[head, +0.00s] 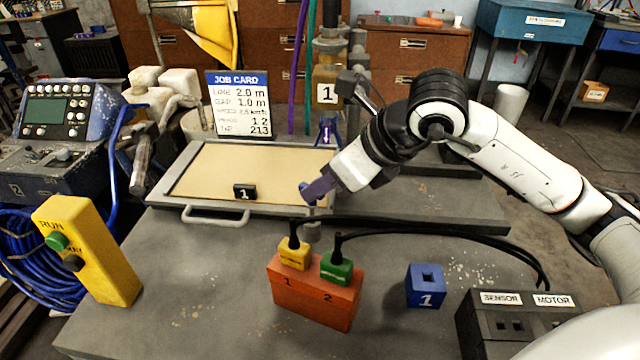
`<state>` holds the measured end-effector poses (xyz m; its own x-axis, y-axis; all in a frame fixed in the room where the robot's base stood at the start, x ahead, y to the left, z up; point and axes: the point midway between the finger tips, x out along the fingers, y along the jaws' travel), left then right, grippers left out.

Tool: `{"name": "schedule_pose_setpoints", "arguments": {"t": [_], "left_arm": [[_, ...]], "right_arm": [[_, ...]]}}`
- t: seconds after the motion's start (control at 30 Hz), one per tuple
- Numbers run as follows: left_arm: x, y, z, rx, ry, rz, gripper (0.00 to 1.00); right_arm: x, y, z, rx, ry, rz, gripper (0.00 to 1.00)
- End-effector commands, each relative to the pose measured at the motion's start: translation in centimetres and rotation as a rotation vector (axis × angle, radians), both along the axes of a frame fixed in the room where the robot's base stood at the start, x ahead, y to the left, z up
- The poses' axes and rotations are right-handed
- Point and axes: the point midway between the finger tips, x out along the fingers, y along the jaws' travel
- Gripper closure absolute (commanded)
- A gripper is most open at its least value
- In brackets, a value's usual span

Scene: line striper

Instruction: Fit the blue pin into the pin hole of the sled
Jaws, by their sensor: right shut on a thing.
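My right gripper (322,185) reaches in from the right and points down-left over the front right edge of the framed tray. It is shut on a blue-violet piece, the blue pin (317,189), which looks tilted. A small grey cylinder (312,231) shows just below it; I cannot tell whether the two touch. The sled and its pin hole cannot be made out for certain. A yellowish block marked 1 (326,93) stands on an upright behind the tray, with a blue fork-like part (327,131) beneath. My left gripper is not in view.
The tray (190,205) holds a black 1 tag (245,192). In front stand an orange block (315,303) with yellow and green plugs, a blue holed block marked 1 (425,287) and a SENSOR/MOTOR box (520,318). Black cables cross the bench. A yellow RUN box (88,250) stands left.

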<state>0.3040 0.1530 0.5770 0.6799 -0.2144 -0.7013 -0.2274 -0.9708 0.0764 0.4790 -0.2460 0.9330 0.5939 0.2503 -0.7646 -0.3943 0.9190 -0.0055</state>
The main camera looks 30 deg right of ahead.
Motion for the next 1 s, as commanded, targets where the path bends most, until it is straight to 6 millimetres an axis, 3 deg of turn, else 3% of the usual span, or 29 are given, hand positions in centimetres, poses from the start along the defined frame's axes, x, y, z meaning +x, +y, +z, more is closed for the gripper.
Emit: {"name": "schedule_pose_setpoints", "arguments": {"t": [1.0], "left_arm": [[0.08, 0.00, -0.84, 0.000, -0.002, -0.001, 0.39]], "right_arm": [[0.01, -0.01, -0.80, 0.000, -0.001, 0.000, 1.00]]}}
